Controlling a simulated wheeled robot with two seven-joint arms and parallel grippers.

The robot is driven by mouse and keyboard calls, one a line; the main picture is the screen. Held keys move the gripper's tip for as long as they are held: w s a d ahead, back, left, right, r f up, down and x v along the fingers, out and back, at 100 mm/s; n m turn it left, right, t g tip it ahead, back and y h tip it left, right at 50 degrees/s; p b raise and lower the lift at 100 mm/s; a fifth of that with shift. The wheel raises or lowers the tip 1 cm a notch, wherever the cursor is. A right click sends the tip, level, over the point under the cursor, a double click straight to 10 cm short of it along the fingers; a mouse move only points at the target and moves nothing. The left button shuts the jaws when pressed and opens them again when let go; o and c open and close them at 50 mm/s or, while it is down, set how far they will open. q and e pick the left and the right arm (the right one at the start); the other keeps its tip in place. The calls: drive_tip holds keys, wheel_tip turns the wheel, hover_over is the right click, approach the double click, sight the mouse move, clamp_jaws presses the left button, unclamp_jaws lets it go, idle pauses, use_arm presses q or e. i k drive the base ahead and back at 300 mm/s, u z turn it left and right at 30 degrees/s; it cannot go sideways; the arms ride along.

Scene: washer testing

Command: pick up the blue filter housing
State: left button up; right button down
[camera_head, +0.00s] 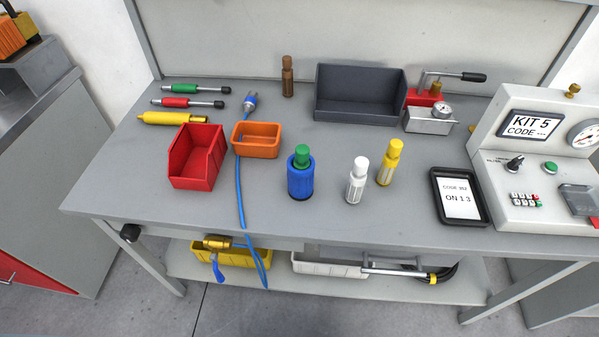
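The blue filter housing (301,182) stands upright on the grey workbench (270,210), near the middle. It is a blue cylinder with a green top (302,153). Nothing touches it. Neither of my grippers shows in the head view.
A white bottle (357,182) and a yellow one (391,163) stand right of the housing. An orange bin (257,139) with a blue hose (239,192) and a red bin (197,158) are left. A black-framed tablet (460,198) and test console (530,160) are right. Bench before the housing is clear.

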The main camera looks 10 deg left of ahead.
sight(301, 182)
drive_tip(key=u, duration=0.45)
drive_tip(key=k, duration=1.15)
drive_tip(key=u, duration=1.3)
drive_tip(key=i, duration=0.8)
drive_tip(key=z, duration=0.6)
drive_tip(key=i, duration=0.65)
drive_tip(key=z, duration=0.7)
